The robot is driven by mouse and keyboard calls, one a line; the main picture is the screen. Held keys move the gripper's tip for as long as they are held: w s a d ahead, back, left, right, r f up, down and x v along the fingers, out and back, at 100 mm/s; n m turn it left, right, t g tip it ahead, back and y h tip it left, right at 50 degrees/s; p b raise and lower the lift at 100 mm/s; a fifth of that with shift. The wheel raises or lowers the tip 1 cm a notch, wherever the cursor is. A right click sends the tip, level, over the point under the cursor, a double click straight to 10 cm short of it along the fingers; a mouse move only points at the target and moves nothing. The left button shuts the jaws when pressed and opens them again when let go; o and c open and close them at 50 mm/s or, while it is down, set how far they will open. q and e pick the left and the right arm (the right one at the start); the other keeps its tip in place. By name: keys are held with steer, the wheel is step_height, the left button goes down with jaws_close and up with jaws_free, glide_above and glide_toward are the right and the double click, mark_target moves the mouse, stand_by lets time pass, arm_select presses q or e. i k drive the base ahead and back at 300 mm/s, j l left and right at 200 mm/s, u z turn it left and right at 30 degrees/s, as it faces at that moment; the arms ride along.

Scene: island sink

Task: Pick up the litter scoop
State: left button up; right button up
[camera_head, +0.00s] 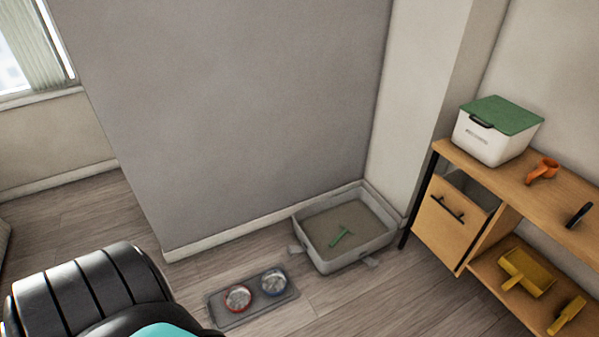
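A small green scoop-like tool (341,237) lies on the litter inside the grey litter box (347,262). The box stands on the floor in the corner by the wall. An orange scoop-shaped item (543,171) sits on top of the wooden shelf unit at the right. I cannot tell for certain which one is the litter scoop. Neither of my grippers is in view. Only a black ribbed part of my own body with a teal patch shows at the lower left.
A white bin with a green lid (501,129) stands on the shelf unit (480,172). A yellow dustpan (526,271) and a yellow brush (567,315) lie on its lower shelf. Two pet bowls (239,298) (274,282) sit on a grey mat (222,312).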

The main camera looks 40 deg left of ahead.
mark_target(343, 232)
steer(key=u, duration=0.9)
steer(key=i, duration=0.2)
